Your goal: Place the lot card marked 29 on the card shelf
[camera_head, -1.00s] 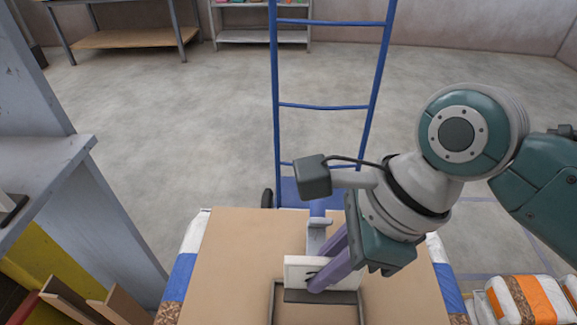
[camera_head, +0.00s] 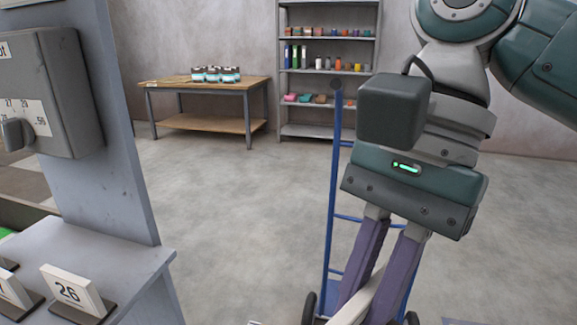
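My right gripper (camera_head: 376,278) comes in from the right and points down, with its purple fingertips cut off by the bottom edge. A pale, thin lot card (camera_head: 357,303) shows tilted between its fingers; its number cannot be read from here. A grey shelf (camera_head: 135,258) is at the lower left, well to the left of the gripper. A white card marked 26 (camera_head: 72,291) stands there in a dark base. Part of another card (camera_head: 14,291) stands to its left, its number cut off. My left gripper is not in view.
A grey dial box (camera_head: 62,95) is fixed to the upright post (camera_head: 122,170) above the shelf. A blue hand truck (camera_head: 334,190) stands behind my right gripper. A wooden table (camera_head: 205,86) and a stocked rack (camera_head: 330,131) are at the back. The shelf's right end looks free.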

